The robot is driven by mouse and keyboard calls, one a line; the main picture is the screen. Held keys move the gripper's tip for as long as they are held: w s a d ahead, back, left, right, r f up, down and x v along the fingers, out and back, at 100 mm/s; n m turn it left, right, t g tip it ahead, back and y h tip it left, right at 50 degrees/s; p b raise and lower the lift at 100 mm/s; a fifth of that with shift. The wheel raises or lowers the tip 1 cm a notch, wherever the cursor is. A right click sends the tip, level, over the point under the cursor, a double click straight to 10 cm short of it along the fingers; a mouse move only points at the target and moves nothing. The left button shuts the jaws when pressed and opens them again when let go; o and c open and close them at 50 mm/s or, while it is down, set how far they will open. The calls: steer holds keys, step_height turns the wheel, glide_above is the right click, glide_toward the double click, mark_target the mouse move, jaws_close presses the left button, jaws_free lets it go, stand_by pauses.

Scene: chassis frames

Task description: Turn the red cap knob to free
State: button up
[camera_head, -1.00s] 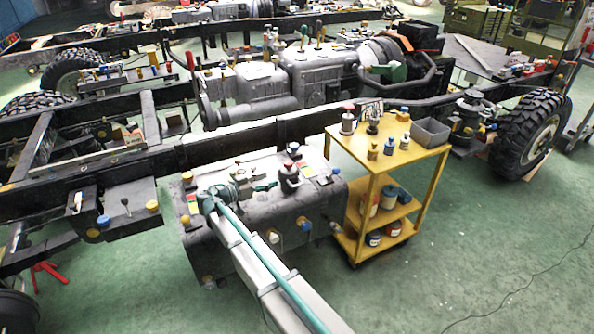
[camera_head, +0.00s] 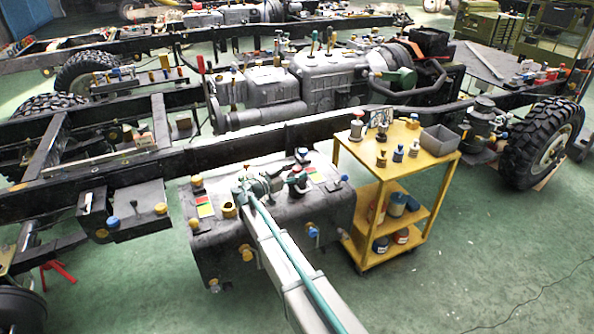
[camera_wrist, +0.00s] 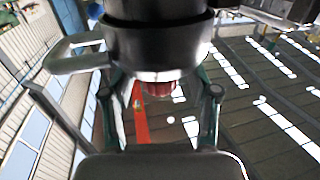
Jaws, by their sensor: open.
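A red ribbed cap knob (camera_wrist: 160,88) shows in the wrist view between my two fingers, partly hidden under a dark round body. My gripper (camera_wrist: 160,100) is open, with one finger on each side of the red part; contact cannot be told. In the head view, my gripper (camera_head: 284,184) is over the top of a dark grey tank (camera_head: 215,250), beside a small knob with red on it (camera_head: 299,177). My gripper hides part of this knob, so its pointer direction is unclear.
A black knob (camera_head: 301,154) stands just behind. Yellow caps (camera_head: 228,211) and coloured labels (camera_head: 205,210) sit on the tank's left. A yellow cart (camera_head: 352,152) with small fittings stands close on the right. The chassis rail (camera_head: 245,141) runs behind the tank.

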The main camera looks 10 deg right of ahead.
steer(key=shift+w+d, duration=0.15)
steer(key=shift+d, duration=0.2)
steer(key=shift+c, duration=0.2)
jaws_close()
